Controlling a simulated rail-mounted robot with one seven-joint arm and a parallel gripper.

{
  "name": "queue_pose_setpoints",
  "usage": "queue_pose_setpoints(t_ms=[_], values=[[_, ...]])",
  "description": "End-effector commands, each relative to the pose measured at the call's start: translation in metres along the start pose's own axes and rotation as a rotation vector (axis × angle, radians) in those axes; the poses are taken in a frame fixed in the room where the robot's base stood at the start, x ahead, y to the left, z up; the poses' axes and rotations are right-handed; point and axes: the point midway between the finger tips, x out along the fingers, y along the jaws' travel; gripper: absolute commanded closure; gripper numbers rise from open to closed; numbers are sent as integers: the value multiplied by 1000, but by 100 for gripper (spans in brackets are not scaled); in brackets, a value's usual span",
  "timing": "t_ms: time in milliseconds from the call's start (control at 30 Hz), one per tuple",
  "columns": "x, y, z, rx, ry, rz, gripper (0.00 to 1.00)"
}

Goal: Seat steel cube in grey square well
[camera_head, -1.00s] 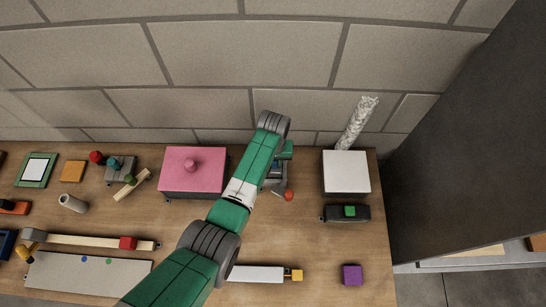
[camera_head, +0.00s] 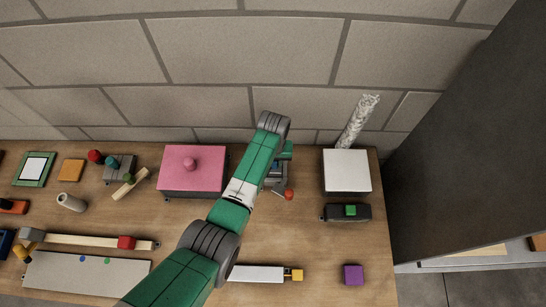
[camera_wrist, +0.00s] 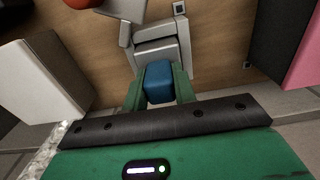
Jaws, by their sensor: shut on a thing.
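In the wrist view, my gripper (camera_wrist: 158,88) has its two green fingers closed on a blue block-shaped part (camera_wrist: 158,80). This part sits against a grey stepped fixture (camera_wrist: 160,42); I cannot tell whether they are joined. In the head view my arm partly covers the grey fixture (camera_head: 279,171), and the fingertips are hidden. A small grey square piece with a dark centre (camera_wrist: 179,8) lies beyond the fixture in the wrist view; I cannot tell if it is the well. A grey cube-like block (camera_head: 33,235) is at the far left; I cannot confirm it is the steel cube.
A pink box (camera_head: 190,172) stands left of the fixture, a white box (camera_head: 346,171) right of it. A red ball (camera_head: 289,194) is in front. A dark tray with a green block (camera_head: 350,210) and a purple cube (camera_head: 353,275) are at right. The wall is close behind.

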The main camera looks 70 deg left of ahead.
Motion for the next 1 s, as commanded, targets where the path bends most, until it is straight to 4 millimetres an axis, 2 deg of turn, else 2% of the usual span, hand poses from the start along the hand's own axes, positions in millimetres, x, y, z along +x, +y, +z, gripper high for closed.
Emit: queue_pose_setpoints(t_ms=[1000], values=[[12, 0, 0, 0, 0, 0, 100]])
